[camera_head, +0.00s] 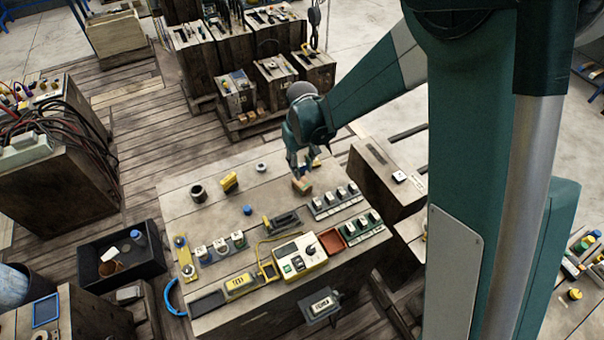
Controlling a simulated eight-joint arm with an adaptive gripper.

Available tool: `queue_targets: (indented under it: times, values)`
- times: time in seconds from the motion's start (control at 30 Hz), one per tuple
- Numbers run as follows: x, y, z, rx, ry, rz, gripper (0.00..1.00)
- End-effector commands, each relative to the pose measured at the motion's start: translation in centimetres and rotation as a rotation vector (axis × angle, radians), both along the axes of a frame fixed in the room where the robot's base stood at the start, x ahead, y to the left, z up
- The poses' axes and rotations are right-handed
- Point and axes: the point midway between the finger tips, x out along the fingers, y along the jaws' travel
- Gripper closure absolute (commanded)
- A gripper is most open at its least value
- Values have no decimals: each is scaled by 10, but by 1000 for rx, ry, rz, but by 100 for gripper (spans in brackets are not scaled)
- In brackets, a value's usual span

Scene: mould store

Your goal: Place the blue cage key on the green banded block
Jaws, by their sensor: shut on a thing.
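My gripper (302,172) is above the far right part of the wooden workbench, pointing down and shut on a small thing. A bit of blue and yellow (315,163) shows at its fingers; it looks like the blue cage key, mostly hidden by the fingers. The small brown block with a green band (302,187) stands on the bench directly below the fingertips. At this size I cannot tell whether the held thing touches the block.
The workbench (225,200) also holds a dark cup (198,193), a yellow piece (229,182), a blue knob (247,209), a red tray (331,242) and switch strips (335,200) close right of the block. A black bin (122,262) stands left on the floor.

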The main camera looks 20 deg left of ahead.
Motion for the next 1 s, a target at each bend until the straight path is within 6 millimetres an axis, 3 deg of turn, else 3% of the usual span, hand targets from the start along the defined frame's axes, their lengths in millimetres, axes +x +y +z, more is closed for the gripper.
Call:
queue_targets:
  times: [0.4,0.9,0.93,1.0]
  values:
    - [0,0,-35,0,0,0,88]
    - [0,0,-40,0,0,0,88]
    - [0,0,-39,0,0,0,72]
    - [0,0,-39,0,0,0,62]
